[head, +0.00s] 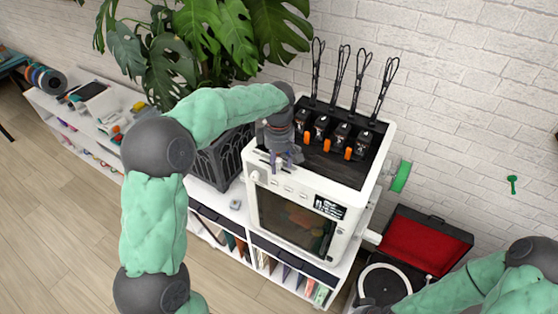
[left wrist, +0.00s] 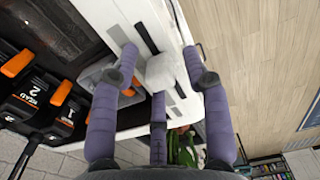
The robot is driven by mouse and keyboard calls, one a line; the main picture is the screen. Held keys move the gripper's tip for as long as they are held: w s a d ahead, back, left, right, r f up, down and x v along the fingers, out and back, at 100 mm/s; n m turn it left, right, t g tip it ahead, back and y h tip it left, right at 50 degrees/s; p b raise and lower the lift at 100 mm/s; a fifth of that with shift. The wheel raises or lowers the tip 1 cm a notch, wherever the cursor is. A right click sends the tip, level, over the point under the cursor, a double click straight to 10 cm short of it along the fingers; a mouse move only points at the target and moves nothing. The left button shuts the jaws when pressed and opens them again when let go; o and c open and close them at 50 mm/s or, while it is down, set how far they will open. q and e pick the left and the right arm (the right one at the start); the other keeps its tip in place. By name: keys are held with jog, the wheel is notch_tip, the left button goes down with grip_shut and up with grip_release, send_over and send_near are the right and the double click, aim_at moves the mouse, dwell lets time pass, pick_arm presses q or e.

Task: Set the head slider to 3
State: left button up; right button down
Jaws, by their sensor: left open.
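The white printer (head: 275,190) stands on the shelf unit, with several black heads with orange levers (head: 341,131) on its top. In the left wrist view, heads marked HEAD 1 and 2 (left wrist: 32,95) show at the left. My left gripper (head: 282,160) is open over the printer's top front edge, near its left corner. In the left wrist view its purple fingers (left wrist: 165,72) straddle a pale block (left wrist: 160,71) on the white edge, beside dark strips. This block may be the slider knob; contact and its setting cannot be told.
An open red-lined turntable case (head: 425,243) is at the lower right, near my right arm. Wooden floor lies open at left.

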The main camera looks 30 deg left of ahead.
aim_at(279, 160)
pick_arm(q)
notch_tip(279, 160, up, 12)
dwell(0.5)
jog(key=shift+f, duration=0.1)
dwell(0.4)
